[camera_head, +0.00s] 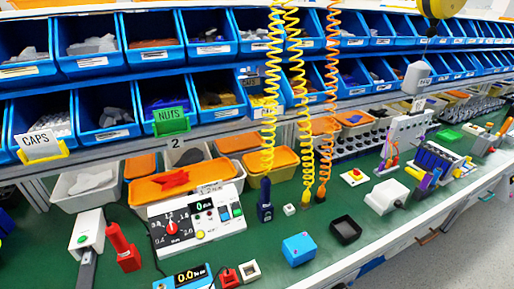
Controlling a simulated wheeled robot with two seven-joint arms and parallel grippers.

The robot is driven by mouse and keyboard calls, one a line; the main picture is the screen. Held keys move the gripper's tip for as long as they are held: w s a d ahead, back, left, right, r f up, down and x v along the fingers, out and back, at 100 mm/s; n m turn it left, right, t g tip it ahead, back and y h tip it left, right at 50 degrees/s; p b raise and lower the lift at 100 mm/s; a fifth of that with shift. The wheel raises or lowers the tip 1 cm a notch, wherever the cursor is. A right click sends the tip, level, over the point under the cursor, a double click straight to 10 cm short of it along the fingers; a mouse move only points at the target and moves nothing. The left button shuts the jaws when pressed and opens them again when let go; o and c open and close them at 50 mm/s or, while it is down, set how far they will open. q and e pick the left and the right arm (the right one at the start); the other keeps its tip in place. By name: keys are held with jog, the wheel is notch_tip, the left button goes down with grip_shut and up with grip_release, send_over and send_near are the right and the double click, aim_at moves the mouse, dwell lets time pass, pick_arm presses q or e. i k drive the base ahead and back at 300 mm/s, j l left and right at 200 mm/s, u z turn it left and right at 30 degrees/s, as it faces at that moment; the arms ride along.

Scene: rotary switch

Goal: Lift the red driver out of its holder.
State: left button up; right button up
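A red upright tool (118,238), which looks like the red driver, stands at the front left of the green bench. It leans slightly to the left and its lower end sits in a wider red block (130,261), which looks like its holder. How deep it sits in the block cannot be seen. Neither of my grippers shows in the head view, and nothing touches the red tool.
A white box with a green sticker (88,228) stands close to the left of the red tool. A white control panel (196,222) is to its right. A blue display unit (183,278) lies in front. Coiled hoses (268,110) hang mid-bench.

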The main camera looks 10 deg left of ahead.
aim_at(114, 231)
jog(key=u, duration=1.55)
jog(key=k+l+z, duration=0.15)
jog(key=l, duration=0.35)
jog(key=l+z, duration=0.2)
jog(key=l, duration=0.25)
